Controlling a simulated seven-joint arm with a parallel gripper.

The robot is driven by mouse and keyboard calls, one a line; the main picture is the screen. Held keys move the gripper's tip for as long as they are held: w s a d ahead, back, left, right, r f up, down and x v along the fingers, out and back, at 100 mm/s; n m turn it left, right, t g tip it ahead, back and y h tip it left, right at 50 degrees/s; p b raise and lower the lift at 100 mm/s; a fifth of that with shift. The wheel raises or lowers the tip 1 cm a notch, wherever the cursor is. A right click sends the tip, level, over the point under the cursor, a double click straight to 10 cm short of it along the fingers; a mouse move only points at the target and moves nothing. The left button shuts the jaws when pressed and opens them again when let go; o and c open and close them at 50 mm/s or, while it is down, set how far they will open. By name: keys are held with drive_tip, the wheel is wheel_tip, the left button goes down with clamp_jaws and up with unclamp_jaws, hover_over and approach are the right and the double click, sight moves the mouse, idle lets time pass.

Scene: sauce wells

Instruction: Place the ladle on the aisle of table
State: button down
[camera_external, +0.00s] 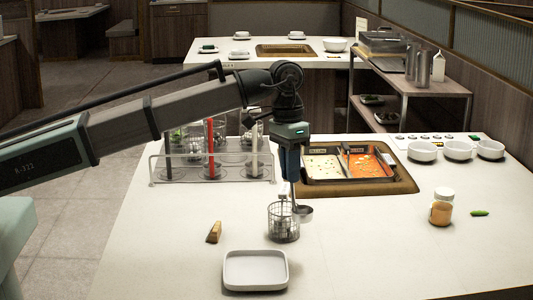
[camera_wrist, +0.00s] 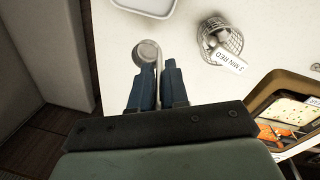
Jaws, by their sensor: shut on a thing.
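My gripper (camera_external: 290,178) points down over the table (camera_external: 190,262), with its blue fingers shut on the ladle. The ladle's round metal bowl (camera_external: 304,209) hangs just below the fingertips, beside the wire basket in the picture. In the wrist view the bowl (camera_wrist: 147,51) shows in front of the fingertips (camera_wrist: 158,78), with the thin handle between them. Much of the handle is hidden by my gripper. The table's left edge borders the floor aisle; it also shows in the wrist view (camera_wrist: 115,60).
A wire basket (camera_external: 283,226) with a tag (camera_wrist: 229,60) stands near the ladle. A white dish (camera_external: 255,270) and a brown wedge (camera_external: 214,232) lie in front. A rack of utensils (camera_external: 165,172) and sauce wells (camera_external: 345,164) are behind. The left table strip is mostly clear.

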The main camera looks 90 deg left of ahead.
drive_tip(key=w+a+n, duration=0.1)
drive_tip(key=w+a, duration=0.2)
drive_tip(key=a, duration=0.6)
drive_tip(key=w+a+n, duration=0.2)
drive_tip(key=a, duration=0.8)
drive_tip(key=s+a+n, duration=0.2)
drive_tip(key=s+a, duration=0.1)
drive_tip(key=a, duration=1.5)
drive_tip(key=s+a+f+n, duration=0.1)
drive_tip(key=s+a+n, duration=0.1)
drive_tip(key=s+a, duration=1.2)
drive_tip(key=s+a+f+n, duration=0.1)
drive_tip(key=s+a+n, duration=0.2)
drive_tip(key=s+a, duration=1.05)
drive_tip(key=w+a+f, duration=0.3)
drive_tip(key=a+f, duration=0.1)
drive_tip(key=f, duration=0.5)
drive_tip(key=shift+w+f+t+y, duration=0.15)
drive_tip(key=shift+w+t+y, duration=0.05)
drive_tip(key=shift+t+y, duration=0.2)
drive_tip(key=shift+f, duration=0.15)
drive_tip(key=c, duration=1.1)
unclamp_jaws()
